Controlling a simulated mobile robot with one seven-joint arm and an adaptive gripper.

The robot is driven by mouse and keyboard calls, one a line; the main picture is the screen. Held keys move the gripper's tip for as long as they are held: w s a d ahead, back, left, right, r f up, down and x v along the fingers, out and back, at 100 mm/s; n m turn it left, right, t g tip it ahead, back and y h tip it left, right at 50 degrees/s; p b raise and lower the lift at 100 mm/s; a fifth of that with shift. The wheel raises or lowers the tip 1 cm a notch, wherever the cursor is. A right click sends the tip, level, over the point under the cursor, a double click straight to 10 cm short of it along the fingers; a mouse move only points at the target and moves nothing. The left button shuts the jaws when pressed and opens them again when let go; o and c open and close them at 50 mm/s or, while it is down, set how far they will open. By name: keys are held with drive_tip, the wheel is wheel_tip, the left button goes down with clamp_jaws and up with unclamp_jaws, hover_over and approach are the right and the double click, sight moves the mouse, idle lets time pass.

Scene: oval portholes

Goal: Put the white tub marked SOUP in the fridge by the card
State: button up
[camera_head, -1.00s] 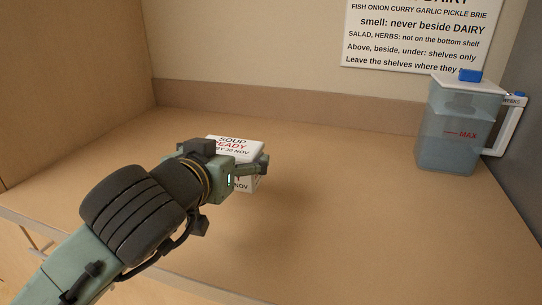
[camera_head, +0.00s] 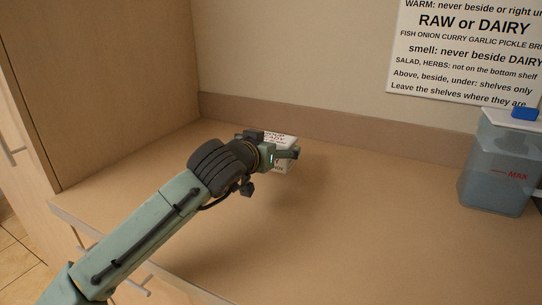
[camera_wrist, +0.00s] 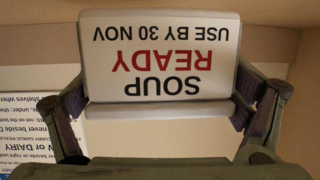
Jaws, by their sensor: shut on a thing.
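The white tub (camera_head: 281,140) has a label that reads SOUP, READY, USE BY 30 NOV. In the wrist view the tub (camera_wrist: 160,62) fills the upper middle, its label upside down, between my two fingers. My gripper (camera_head: 284,156) is shut on it; my arm hides part of the tub in the head view. I cannot tell whether the tub touches the counter. The card (camera_head: 465,50) hangs on the back wall at the upper right, cut off by the frame. It also shows in the wrist view (camera_wrist: 38,120). No fridge is in view.
A clear jug (camera_head: 497,165) with a blue-topped lid and a MAX mark stands on the counter (camera_head: 370,240) at the right. A tall wooden panel (camera_head: 110,90) closes off the left side. The counter between the tub and the jug is clear.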

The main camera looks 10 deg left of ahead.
drive_tip(key=shift+w+f, duration=0.15)
drive_tip(key=shift+f, duration=1.55)
drive_tip(key=shift+f, duration=0.15)
drive_tip(key=shift+f, duration=0.1)
drive_tip(key=o, duration=1.2)
drive_tip(key=shift+c, duration=0.2)
